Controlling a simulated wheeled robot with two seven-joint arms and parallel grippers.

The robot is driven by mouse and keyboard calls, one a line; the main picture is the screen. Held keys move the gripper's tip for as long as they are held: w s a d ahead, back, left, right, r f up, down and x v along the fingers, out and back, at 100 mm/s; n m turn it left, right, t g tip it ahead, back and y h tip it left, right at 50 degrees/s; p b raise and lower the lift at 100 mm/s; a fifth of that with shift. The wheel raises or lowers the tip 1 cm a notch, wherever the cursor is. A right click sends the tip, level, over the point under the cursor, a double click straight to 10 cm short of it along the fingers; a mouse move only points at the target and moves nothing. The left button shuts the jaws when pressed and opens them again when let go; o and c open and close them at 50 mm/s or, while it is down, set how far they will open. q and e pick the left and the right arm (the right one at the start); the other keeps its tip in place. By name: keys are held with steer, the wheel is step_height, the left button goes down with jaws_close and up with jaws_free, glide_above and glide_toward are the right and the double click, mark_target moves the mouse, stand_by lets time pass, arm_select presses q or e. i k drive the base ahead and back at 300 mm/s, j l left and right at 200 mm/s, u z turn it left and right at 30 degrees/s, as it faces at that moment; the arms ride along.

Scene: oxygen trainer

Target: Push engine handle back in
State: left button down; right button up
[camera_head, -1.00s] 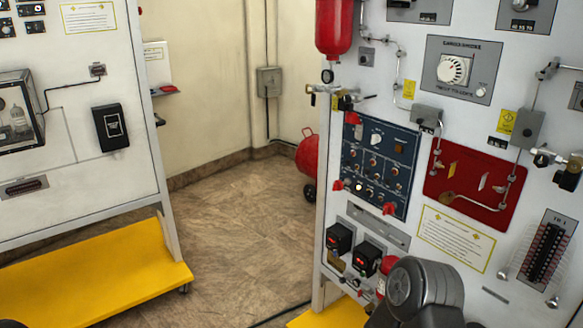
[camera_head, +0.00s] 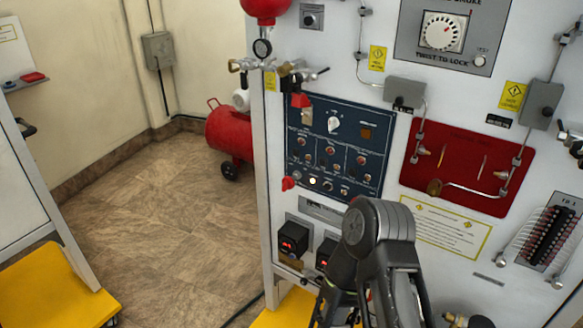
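A blue engine-style control panel (camera_head: 335,145) with rows of switches and knobs is on the white trainer wall. A red handle (camera_head: 289,183) sticks out at its lower left edge, and another red handle (camera_head: 301,100) shows at its upper left. I cannot tell which is the engine handle. A dark grey part of my arm (camera_head: 378,235), probably the right, rises from the bottom in front of the panel's lower right corner and hides what is behind it. No fingertips can be made out, and no contact with a handle is visible. My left gripper is not in view.
Two black boxes with red displays (camera_head: 293,240) sit below the panel. A red panel (camera_head: 467,168) with pipes and a dial (camera_head: 443,32) are to the right. A red tank (camera_head: 230,132) stands on the floor behind. Open floor (camera_head: 165,225) lies left, between two yellow bases.

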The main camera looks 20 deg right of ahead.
mark_target(290, 180)
steer(key=i+j+z, duration=0.1)
steer(key=i+z, duration=0.2)
steer(key=z, duration=0.15)
steer(key=i+j+z, duration=0.15)
steer(key=i+z, duration=0.25)
steer(key=i+j+z, duration=0.1)
steer(key=j+z, duration=0.15)
steer(key=z, duration=0.2)
steer(key=i+j+z, duration=0.2)
steer(key=j+z, duration=0.2)
